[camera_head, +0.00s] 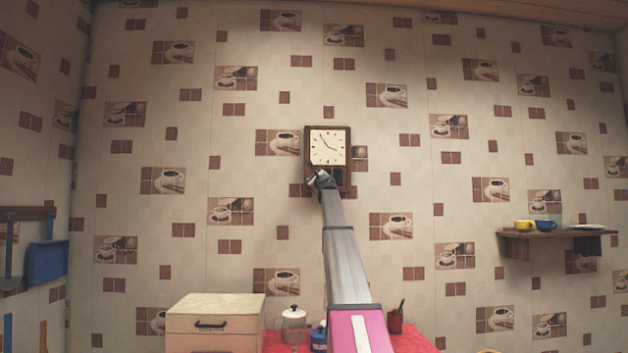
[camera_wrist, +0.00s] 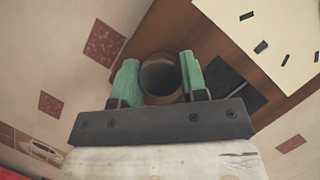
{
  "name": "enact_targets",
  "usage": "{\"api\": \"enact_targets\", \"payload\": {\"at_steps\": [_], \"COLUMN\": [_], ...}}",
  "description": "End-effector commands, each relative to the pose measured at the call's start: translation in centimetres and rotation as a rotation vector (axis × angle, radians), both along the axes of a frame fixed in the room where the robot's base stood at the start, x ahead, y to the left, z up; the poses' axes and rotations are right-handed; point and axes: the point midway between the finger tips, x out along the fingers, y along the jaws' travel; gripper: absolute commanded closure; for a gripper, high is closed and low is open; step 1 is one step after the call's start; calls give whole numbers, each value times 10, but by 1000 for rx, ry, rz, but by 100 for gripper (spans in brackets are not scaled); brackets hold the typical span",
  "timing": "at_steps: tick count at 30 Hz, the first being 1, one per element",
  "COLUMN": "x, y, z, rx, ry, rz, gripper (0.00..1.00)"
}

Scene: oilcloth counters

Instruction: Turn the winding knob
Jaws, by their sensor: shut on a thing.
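The wall clock (camera_head: 343,135) has a brown wooden case and a cream dial, and hangs on the papered wall in the head view. Its case also shows in the wrist view (camera_wrist: 200,40), with part of the dial at upper right. The winding knob (camera_wrist: 160,75) is a round, dark-centred brownish piece below the dial. My gripper (camera_wrist: 160,78) has green fingers, one on each side of the knob, shut on it. In the head view my gripper (camera_head: 322,178) is at the clock's lower left part and hides the knob.
A dark opening (camera_wrist: 228,85) is in the case right of the fingers. Below stand a cream box (camera_head: 215,320), a red counter (camera_head: 410,342) and a lidded jar (camera_head: 293,325).

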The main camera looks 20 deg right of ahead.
Motion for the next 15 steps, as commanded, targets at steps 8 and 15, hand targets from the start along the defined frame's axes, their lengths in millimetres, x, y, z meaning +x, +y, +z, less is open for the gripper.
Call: {"api": "enact_targets", "payload": {"at_steps": [8,15], "x": [0,0], "y": [0,0], "z": [-1,-1], "rx": [-1,-1], "ry": [1,1], "rz": [-1,-1], "gripper": [84,35]}}
